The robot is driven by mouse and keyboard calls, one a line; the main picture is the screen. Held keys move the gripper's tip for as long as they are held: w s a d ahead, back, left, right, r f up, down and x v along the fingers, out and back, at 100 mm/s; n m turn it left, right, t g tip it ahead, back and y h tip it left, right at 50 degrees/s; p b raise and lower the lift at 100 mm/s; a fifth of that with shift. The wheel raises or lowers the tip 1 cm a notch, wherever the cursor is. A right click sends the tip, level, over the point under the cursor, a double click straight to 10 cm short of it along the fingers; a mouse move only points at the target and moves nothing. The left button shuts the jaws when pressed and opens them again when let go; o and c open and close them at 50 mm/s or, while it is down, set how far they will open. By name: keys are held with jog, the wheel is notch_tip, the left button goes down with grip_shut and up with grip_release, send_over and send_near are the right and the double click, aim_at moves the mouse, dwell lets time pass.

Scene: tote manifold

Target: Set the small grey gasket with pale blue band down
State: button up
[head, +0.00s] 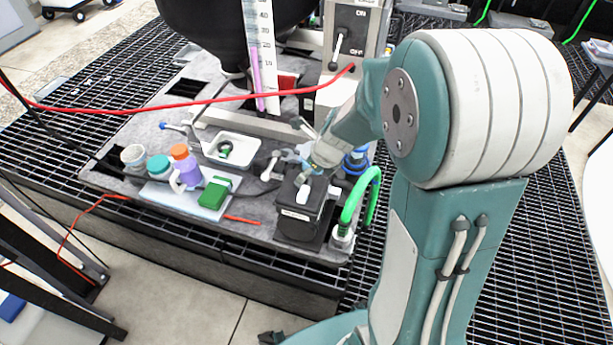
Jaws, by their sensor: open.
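My arm reaches in from the right, and my gripper (306,181) is low over the black box (296,228) with a white label. The jaws are open, though the fingertips are small and partly hidden by the wrist. I cannot make out the small grey gasket with pale blue band for certain; it may be hidden by my gripper or too small to tell. A small dark and green ring-like item (225,150) lies in the white tray (238,137), to the left of and apart from my gripper.
A light board (163,198) holds a green block (216,193), a purple bottle (185,168) and a teal-lidded jar (159,166). A green hose (362,190) rises just right of the black box. A red cable (190,106) crosses above the grey mat. A black vessel hangs behind.

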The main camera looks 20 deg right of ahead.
jog(key=s+a+r+n+h, duration=0.1)
jog(key=s+r+n, duration=0.8)
jog(key=n, duration=0.6)
jog(key=s+a+r+n+t+h, duration=0.1)
jog(key=s+r+n, duration=0.7)
jog(key=s+n, duration=0.3)
jog(key=shift+a+r+n+t, duration=0.3)
jog(key=shift+r+n, duration=0.1)
jog(key=shift+n, duration=1.6)
